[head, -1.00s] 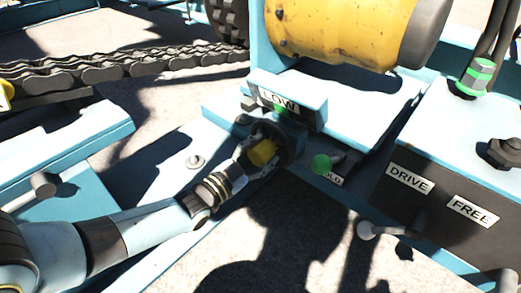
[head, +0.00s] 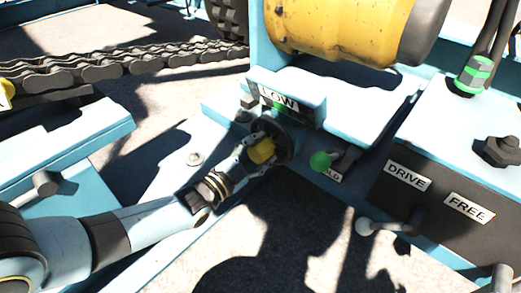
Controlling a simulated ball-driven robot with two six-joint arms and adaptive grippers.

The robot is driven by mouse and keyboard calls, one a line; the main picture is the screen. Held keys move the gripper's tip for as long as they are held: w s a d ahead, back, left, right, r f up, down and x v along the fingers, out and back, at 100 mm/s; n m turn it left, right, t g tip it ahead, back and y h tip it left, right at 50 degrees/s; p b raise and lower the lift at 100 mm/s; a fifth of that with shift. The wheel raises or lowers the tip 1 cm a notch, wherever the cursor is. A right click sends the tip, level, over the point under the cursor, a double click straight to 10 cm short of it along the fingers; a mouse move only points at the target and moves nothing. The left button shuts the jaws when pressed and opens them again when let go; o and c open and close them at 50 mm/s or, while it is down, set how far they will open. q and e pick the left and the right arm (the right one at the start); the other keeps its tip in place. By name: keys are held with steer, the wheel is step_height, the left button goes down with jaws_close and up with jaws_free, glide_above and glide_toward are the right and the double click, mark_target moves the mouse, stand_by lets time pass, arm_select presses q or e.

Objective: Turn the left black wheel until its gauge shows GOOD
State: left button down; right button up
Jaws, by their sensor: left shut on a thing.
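The black wheel (head: 284,138) sits on the blue frame just below a gauge (head: 278,98) that reads LOW. My left gripper (head: 262,150) comes in from the lower left and is shut on the wheel's yellow hub. The wheel's dark rim shows around and behind the fingers. The fingers cover part of the hub and rim. My right gripper is not in the picture.
Further right are a DRIVE label (head: 407,177), a FREE label (head: 468,208) and a grey-knobbed lever (head: 365,226). A yellow drum (head: 335,30) hangs above. A heavy chain (head: 110,67) runs at upper left.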

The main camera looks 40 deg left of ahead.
arm_select(q)
steer(key=c, duration=0.5)
jaws_free()
steer(key=shift+s, duration=0.3)
steer(key=s, duration=0.7)
steer(key=s+a, duration=0.1)
steer(key=s, duration=0.3)
steer(key=shift+s, duration=0.2)
